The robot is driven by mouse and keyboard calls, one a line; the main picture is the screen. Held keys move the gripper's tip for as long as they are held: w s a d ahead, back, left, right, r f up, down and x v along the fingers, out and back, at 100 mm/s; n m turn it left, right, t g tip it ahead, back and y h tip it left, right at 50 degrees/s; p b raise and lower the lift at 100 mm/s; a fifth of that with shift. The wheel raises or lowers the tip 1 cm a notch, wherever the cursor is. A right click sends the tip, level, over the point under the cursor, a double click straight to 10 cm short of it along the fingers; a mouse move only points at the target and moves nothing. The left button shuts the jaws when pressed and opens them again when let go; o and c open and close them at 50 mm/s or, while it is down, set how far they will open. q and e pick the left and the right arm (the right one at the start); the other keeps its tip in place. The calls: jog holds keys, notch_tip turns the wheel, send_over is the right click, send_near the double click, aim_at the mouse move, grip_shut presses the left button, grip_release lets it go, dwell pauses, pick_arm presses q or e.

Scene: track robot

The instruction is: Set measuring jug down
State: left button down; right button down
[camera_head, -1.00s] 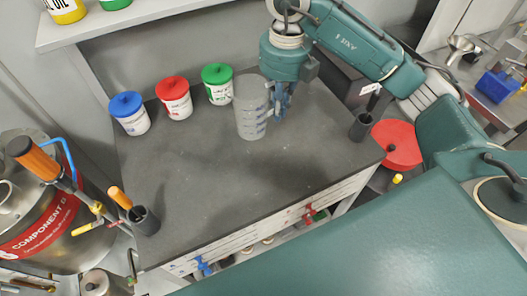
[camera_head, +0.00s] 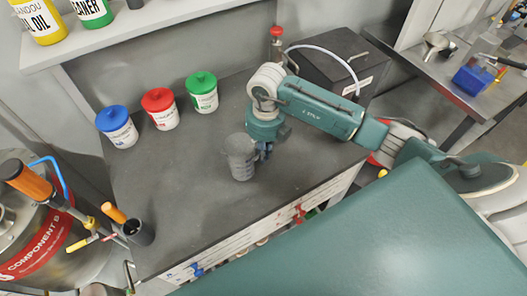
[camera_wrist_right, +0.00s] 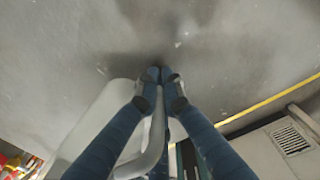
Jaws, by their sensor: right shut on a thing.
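The measuring jug (camera_head: 240,160) is a grey translucent vessel, upright at the middle of the dark worktop (camera_head: 190,215) in the head view. My right gripper (camera_head: 264,152) is on its right side, shut on its handle. In the right wrist view the two blue fingers (camera_wrist_right: 161,75) close together on the handle, and the pale jug body (camera_wrist_right: 95,125) is to their left. I cannot tell whether the jug's base touches the worktop. My left gripper is not in view.
Blue-lidded (camera_head: 117,127), red-lidded (camera_head: 160,108) and green-lidded (camera_head: 202,92) jars stand along the back left of the worktop. A dark cup with an orange-handled tool (camera_head: 139,232) is at the front left. A black box (camera_head: 332,62) is behind my right arm. Worktop left and front of the jug is clear.

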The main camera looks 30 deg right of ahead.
jog(key=shift+f, duration=0.1)
jog(key=c, duration=2.4)
grip_release()
jog(key=shift+f, duration=0.1)
jog(key=o, duration=0.5)
jog(key=shift+r, duration=0.2)
jog(key=r+b, duration=0.1)
jog(key=r, duration=0.4)
jog(key=r+b, duration=0.2)
jog(key=r, duration=0.4)
jog(key=shift+d, duration=0.2)
jog(key=shift+r+b, duration=0.3)
jog(key=shift+r, duration=0.25)
